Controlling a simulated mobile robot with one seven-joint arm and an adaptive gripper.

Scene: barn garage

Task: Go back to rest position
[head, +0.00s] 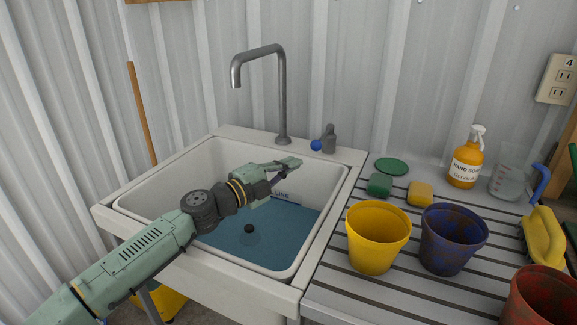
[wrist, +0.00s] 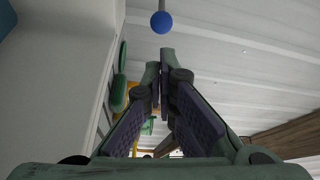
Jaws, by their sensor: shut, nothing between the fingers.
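My gripper (head: 288,163) is shut and empty. In the head view it hangs over the white sink (head: 327,228), above the blue water (head: 300,222) in the basin, and points toward the back right rim. In the wrist view my gripper (wrist: 160,65) shows its two fingers drawn together at the tips. My arm reaches in from the lower left of the head view, over the sink's front left part. No rest position is marked in either view.
A grey faucet (head: 283,95) and a blue-knobbed tap (head: 317,145) stand at the sink's back rim. The slatted counter (head: 330,293) on the right holds a yellow pot (head: 376,245), a blue pot (head: 450,245), a red pot (head: 540,300), sponges and a soap bottle (head: 465,165).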

